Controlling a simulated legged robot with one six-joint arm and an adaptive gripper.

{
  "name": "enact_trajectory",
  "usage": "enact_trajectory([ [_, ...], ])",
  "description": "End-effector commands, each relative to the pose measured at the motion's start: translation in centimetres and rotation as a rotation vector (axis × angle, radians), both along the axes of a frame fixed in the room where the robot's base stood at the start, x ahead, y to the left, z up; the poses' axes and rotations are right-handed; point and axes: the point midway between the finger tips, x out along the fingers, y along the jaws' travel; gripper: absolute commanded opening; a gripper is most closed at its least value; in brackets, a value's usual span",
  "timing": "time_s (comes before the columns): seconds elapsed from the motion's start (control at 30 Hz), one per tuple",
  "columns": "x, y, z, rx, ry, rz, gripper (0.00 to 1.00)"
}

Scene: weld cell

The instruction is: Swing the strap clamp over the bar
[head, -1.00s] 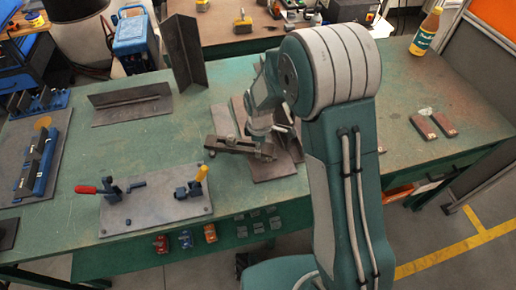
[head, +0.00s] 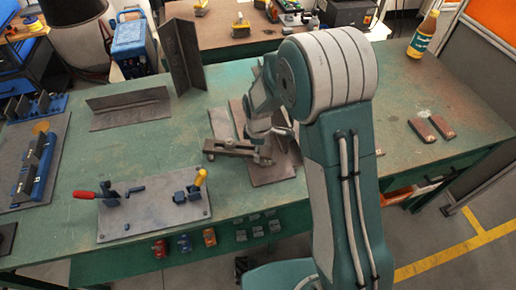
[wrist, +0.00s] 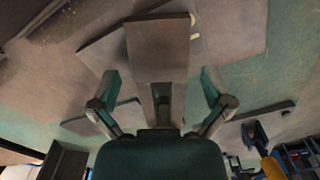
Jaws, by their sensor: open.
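My gripper (wrist: 159,76) is open in the wrist view, with one finger on each side of a grey-brown block (wrist: 158,48) and a narrow piece below it. I see no finger closed on them. In the head view, my gripper (head: 275,134) is low over the table, partly hidden by my arm. A dark strap clamp (head: 232,149) with a slotted bar and a bolt lies just left of it, over or beside the metal plates. I cannot tell whether they touch. A flat steel plate (head: 268,173) lies below the clamp; the bar cannot be told apart clearly from the plates.
A fixture plate (head: 150,214) with red and yellow toggle clamps sits front left. Two small brown blocks (head: 432,128) and a bottle (head: 423,36) are at right. The green table (head: 400,90) is clear between.

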Motion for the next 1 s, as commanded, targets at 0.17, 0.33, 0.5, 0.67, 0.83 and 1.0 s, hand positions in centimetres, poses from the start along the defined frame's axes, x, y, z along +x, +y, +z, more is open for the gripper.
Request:
enact_trajectory([
  [0.17, 0.0, 0.0, 0.5, 0.001, -0.002, 0.000, 1.00],
  [0.33, 0.1, 0.1, 3.1, 0.001, -0.005, 0.000, 1.00],
  [0.5, 0.2, 0.1, 6.7, 0.001, -0.005, 0.000, 1.00],
  [0.67, 0.2, 0.1, 9.7, 0.000, -0.004, 0.000, 1.00],
  [0.83, 0.1, 0.1, 11.5, -0.001, 0.000, 0.000, 1.00],
  [1.0, 0.2, 0.1, 11.9, -0.002, 0.001, 0.000, 1.00],
])
